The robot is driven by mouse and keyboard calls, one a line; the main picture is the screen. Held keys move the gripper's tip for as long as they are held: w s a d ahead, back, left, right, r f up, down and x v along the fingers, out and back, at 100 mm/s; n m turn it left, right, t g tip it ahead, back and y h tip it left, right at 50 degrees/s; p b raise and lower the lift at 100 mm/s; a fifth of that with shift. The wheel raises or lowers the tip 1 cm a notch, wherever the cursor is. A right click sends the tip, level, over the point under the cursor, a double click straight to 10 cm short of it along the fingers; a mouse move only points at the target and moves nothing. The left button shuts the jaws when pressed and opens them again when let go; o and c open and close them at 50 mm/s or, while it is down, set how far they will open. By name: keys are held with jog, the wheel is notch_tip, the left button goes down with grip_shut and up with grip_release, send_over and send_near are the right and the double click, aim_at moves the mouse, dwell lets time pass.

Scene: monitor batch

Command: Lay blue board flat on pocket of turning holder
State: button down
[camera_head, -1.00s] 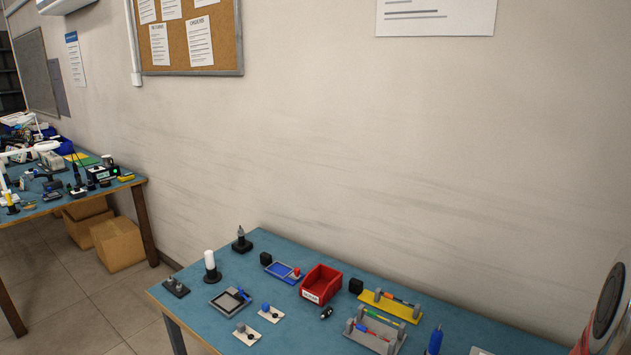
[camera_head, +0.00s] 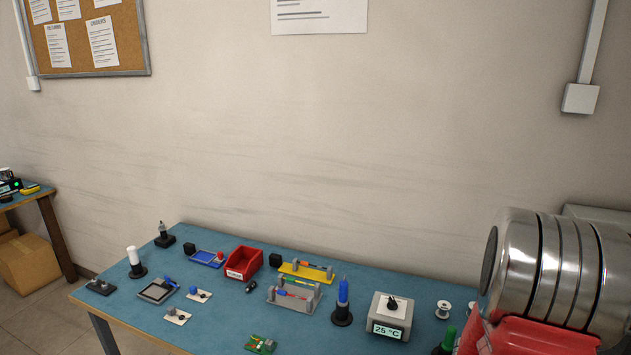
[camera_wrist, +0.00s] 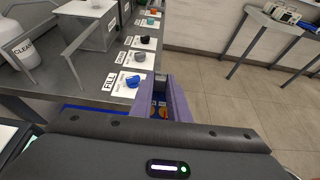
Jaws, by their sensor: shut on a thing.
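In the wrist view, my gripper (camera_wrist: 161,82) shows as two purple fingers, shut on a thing. Between them is a dark blue piece with orange spots, which looks like the blue board (camera_wrist: 158,100); most of it is hidden by the fingers and the wrist housing. My gripper is beside a grey bench in that view and does not show in the head view. In the head view, a grey square frame with a blue lever (camera_head: 157,291) lies on the blue table; I cannot tell whether it is the turning holder.
The blue table (camera_head: 230,315) also bears a red bin (camera_head: 244,262), a yellow rack (camera_head: 306,271), a grey rack (camera_head: 293,299), a temperature unit (camera_head: 389,313) and a green board (camera_head: 260,344). In the wrist view, several coloured knobs on white plates line the grey bench (camera_wrist: 118,92).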

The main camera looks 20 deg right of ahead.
jog(key=shift+w+d+f+t, duration=0.2)
jog(key=shift+t, duration=0.1)
jog(key=w+n+t+h, duration=0.3)
jog(key=w+n+t, duration=0.4)
jog(key=w, duration=0.9)
jog(key=w+a+r+n+t+y, duration=0.15)
jog(key=w+a+n+t, duration=0.5)
jog(key=w+a, duration=0.8)
jog(key=w+a+r+n+t+y, duration=0.1)
jog(key=w+a+n+t+y, duration=0.1)
jog(key=a, duration=0.8)
jog(key=w+a+r+n+t+y, duration=0.1)
jog(key=w+a+n+t+y, duration=0.2)
jog(key=w+a, duration=0.4)
jog(key=w+a+r+n+t+y, duration=0.1)
jog(key=w+a+n, duration=0.3)
jog(key=a, duration=1)
jog(key=shift+w+a+r+t+y, duration=0.2)
jog(key=shift+a+r+t+y, duration=0.1)
jog(key=shift+t+y, duration=0.55)
jog(key=shift+a, duration=0.15)
